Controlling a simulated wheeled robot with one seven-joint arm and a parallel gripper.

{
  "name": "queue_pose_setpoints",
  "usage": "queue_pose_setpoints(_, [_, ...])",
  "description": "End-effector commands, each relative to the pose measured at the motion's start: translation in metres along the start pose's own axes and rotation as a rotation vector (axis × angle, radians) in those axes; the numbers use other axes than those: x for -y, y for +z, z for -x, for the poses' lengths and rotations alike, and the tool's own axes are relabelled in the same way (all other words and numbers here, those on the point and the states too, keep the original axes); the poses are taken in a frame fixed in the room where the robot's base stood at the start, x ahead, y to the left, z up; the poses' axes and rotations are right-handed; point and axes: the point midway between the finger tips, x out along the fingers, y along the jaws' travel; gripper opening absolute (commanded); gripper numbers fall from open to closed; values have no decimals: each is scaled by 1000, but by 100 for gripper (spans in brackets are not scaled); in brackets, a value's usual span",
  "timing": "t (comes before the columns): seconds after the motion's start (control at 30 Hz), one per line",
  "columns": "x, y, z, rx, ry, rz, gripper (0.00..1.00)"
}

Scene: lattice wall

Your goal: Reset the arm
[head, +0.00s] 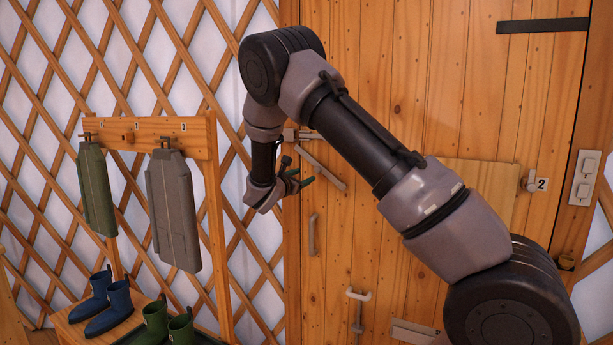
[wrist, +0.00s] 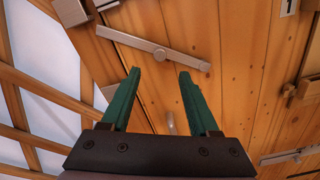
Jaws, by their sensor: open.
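My gripper (head: 298,180) is at the end of my raised, bent arm, in front of the left part of the wooden door (head: 400,60). In the wrist view my gripper (wrist: 158,75) shows two green fingers spread apart with nothing between them. A grey metal bar (wrist: 150,47) on the door lies beyond the fingertips in the wrist view. The same bar (head: 325,167) shows just right of my gripper in the head view. My arm hides part of the door.
A wooden rack (head: 205,140) at left holds a green garment (head: 97,190) and a grey garment (head: 173,215). Blue boots (head: 110,305) and green boots (head: 168,325) stand below. The door has a latch (head: 358,296) low down and a handle (head: 313,235). A switch plate (head: 584,178) is at right.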

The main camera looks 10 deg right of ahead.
Motion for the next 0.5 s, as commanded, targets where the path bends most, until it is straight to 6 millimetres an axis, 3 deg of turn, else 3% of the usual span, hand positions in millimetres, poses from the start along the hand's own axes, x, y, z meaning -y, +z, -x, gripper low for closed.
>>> queue_pose_setpoints(0.33, [2,3,0,-2,-10,-8,61])
queue_pose_setpoints(0.43, [19,18,-6,-15,-74,-66,61])
queue_pose_setpoints(0.5, [43,38,-12,-34,-165,-148,61])
